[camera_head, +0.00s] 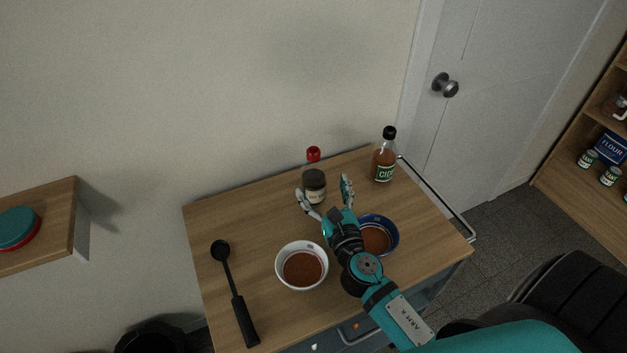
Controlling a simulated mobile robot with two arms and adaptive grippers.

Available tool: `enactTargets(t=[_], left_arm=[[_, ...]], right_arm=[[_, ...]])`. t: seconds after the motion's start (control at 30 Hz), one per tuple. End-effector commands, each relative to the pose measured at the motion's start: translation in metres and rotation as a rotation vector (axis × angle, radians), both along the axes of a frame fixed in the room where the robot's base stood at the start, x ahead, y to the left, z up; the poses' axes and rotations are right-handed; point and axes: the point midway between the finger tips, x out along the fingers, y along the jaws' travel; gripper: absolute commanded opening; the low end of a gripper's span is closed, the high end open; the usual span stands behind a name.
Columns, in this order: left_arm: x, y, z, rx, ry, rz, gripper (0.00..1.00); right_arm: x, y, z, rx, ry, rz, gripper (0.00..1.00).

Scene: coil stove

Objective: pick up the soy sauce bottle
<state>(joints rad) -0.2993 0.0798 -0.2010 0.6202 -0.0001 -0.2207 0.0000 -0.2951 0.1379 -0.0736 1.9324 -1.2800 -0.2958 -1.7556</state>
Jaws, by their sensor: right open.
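The soy sauce bottle (314,188) appears to be the dark bottle with a pale label and a red cap, upright near the back of the wooden tabletop. The part between its dark body and the cap is hard to make out. My right gripper (325,190) is open, reaching in from the lower right. Its fingers are spread to the left and right of the bottle, on its near side. I cannot tell whether either finger touches it. My left gripper is not in view.
A cider bottle (384,161) stands at the back right of the tabletop (218,215). A white bowl (281,272) and a blue bowl (393,245), both with brown contents, flank my right arm. A black ladle (238,305) lies at the left. A metal rail (440,200) edges the right side.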

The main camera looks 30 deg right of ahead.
Motion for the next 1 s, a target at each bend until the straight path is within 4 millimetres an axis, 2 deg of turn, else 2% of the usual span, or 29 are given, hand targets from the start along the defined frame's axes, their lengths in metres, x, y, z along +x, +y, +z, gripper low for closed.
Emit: enactTargets(t=[0.1, 0.3, 0.4, 0.67, 0.77, 1.0], left_arm=[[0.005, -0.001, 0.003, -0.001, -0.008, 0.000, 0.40], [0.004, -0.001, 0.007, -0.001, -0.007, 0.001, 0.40], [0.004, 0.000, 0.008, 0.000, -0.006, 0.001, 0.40], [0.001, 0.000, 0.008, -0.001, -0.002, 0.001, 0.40], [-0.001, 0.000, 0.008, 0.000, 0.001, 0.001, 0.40], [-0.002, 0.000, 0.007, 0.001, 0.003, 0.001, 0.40]], right_arm=[[0.010, 0.000, 0.000, 0.001, -0.001, -0.001, 0.85], [0.041, -0.001, -0.002, 0.000, -0.002, -0.001, 0.85], [0.050, -0.003, -0.003, 0.000, -0.001, 0.000, 0.85], [0.053, -0.003, -0.004, 0.000, 0.001, 0.000, 0.85], [0.053, -0.003, -0.004, 0.000, 0.001, 0.000, 0.74], [0.053, -0.003, -0.004, 0.000, 0.000, 0.000, 0.43]])
